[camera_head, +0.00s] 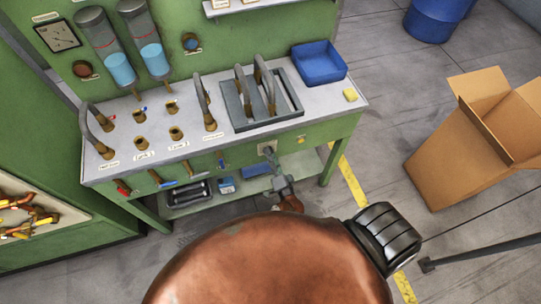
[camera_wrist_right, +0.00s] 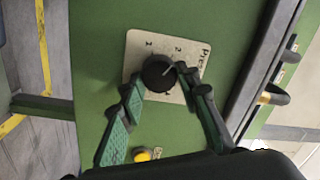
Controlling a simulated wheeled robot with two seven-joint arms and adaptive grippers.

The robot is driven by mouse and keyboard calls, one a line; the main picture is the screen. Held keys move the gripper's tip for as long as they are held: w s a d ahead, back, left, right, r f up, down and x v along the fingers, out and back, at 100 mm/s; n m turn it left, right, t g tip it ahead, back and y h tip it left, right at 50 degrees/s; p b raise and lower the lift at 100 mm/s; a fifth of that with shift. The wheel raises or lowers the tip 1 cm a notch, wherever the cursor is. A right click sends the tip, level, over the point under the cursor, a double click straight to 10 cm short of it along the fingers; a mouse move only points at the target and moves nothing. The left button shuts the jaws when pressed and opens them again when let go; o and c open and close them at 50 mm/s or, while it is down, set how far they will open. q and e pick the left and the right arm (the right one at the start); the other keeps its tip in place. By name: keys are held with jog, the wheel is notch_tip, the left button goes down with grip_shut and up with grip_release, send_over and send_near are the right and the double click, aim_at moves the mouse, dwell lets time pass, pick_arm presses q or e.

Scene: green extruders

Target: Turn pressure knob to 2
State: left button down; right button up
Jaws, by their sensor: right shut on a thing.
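The pressure knob (camera_wrist_right: 158,73) is a round black knob on a pale square plate (camera_wrist_right: 135,48) labelled "Pres...", fixed to the green front panel. In the right wrist view, numerals, including a 2, are printed on the plate around it, and a light pointer line shows on its upper right. My right gripper (camera_wrist_right: 158,80) has its two green-padded fingers on either side of the knob, shut on it. In the head view the plate (camera_head: 267,147) sits on the bench front, with my right gripper (camera_head: 272,158) at it. My left gripper is not in view.
A yellow button (camera_wrist_right: 143,154) is near the knob. The green bench (camera_head: 225,145) carries curved levers, a grey tray and a blue bin (camera_head: 318,63). An open cardboard box (camera_head: 450,155) stands on the floor at right. Red-handled and blue-handled valves line the bench front.

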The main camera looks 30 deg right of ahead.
jog(key=o, duration=1.2)
jog(key=shift+c, duration=0.2)
jog(key=shift+s, duration=0.15)
jog(key=v, duration=1.1)
jog(key=shift+s, duration=0.35)
jog(key=shift+a, duration=0.1)
